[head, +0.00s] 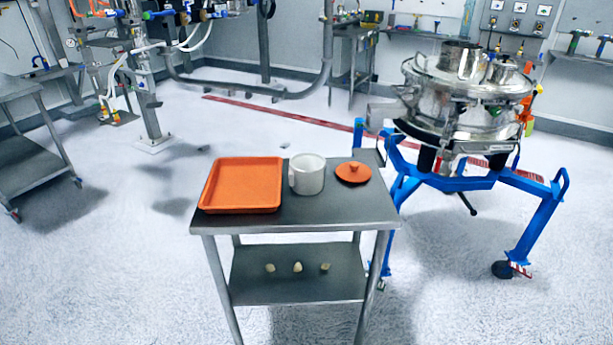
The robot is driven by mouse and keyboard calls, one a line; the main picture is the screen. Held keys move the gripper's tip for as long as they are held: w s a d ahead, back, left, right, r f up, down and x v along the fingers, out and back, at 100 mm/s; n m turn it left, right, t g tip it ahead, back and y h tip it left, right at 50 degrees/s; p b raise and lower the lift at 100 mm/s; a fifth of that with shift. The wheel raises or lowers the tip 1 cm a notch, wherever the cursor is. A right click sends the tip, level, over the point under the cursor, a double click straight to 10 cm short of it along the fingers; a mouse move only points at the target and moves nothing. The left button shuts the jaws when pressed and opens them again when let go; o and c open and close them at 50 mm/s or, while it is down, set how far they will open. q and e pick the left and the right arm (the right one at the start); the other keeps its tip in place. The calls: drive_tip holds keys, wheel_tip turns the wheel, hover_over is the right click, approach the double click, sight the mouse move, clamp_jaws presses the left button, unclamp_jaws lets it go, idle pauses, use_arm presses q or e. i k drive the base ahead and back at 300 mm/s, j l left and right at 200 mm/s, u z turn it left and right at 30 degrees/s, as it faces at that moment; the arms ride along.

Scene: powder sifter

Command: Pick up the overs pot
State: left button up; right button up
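A white-grey pot (307,174), which looks like the overs pot, stands upright on the dark top of a small metal table (300,210). It is between an orange tray (242,186) on its left and a round orange lid with a knob (353,173) on its right. The pot's top appears uncovered; its inside cannot be made out. Neither of my grippers shows in the head view.
A steel sifter (465,95) on a blue wheeled frame (470,184) stands right of the table, close to its edge. Several small pale objects (297,267) lie on the lower shelf. Another metal table (30,165) is at far left. Floor in front is clear.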

sight(305, 169)
drive_tip(key=i+z, duration=0.25)
drive_tip(key=i, duration=0.25)
drive_tip(key=i+j+z, duration=0.2)
drive_tip(key=i, duration=0.25)
